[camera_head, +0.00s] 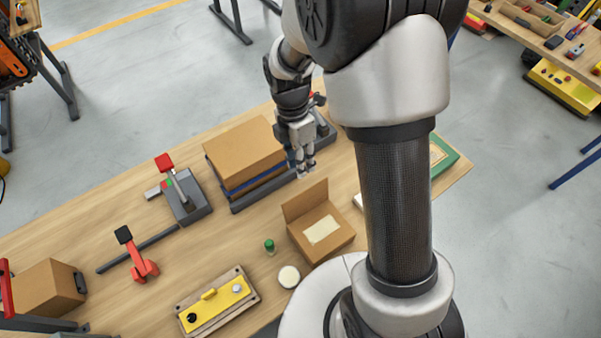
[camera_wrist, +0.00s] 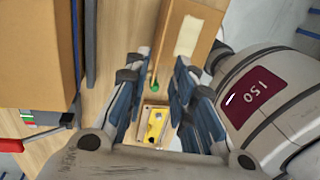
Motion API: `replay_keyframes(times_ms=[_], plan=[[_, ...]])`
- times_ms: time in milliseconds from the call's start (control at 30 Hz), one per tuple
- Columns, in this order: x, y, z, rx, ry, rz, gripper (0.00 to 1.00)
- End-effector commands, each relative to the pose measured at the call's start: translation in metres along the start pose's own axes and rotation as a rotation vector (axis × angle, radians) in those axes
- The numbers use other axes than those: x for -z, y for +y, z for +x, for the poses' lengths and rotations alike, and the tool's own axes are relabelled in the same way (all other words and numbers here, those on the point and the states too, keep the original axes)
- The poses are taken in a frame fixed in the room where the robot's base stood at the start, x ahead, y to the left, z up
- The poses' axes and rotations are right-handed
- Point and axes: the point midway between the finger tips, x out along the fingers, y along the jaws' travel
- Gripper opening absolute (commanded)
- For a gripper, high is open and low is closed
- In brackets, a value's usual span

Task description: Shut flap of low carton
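The low carton (camera_head: 333,238) is a small brown box with a pale rectangle on its upward face, on the wooden bench. Its flap (camera_head: 304,201) stands raised along the far edge, tilted up. My gripper (camera_head: 304,173) hangs beyond the flap, apart from it, pointing down. In the wrist view the carton (camera_wrist: 206,22) is at the top right. My gripper (camera_wrist: 156,92) shows there with its fingers spread and nothing between them. Which edge in the wrist view is the flap is hard to tell.
A green-capped bottle (camera_head: 269,246), a white round lid (camera_head: 289,277) and a yellow panel (camera_head: 217,301) lie nearer.

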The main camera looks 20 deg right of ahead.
Motion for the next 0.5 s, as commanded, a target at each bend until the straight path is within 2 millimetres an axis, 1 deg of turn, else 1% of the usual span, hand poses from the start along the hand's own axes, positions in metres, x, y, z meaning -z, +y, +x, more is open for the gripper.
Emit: replay_keyframes(times_ms=[167, 500], plan=[[0.0, -0.001, 0.023, 0.005, 0.001, -0.003, 0.23], [0.001, -0.001, 0.098, 0.006, 0.002, -0.002, 0.23]])
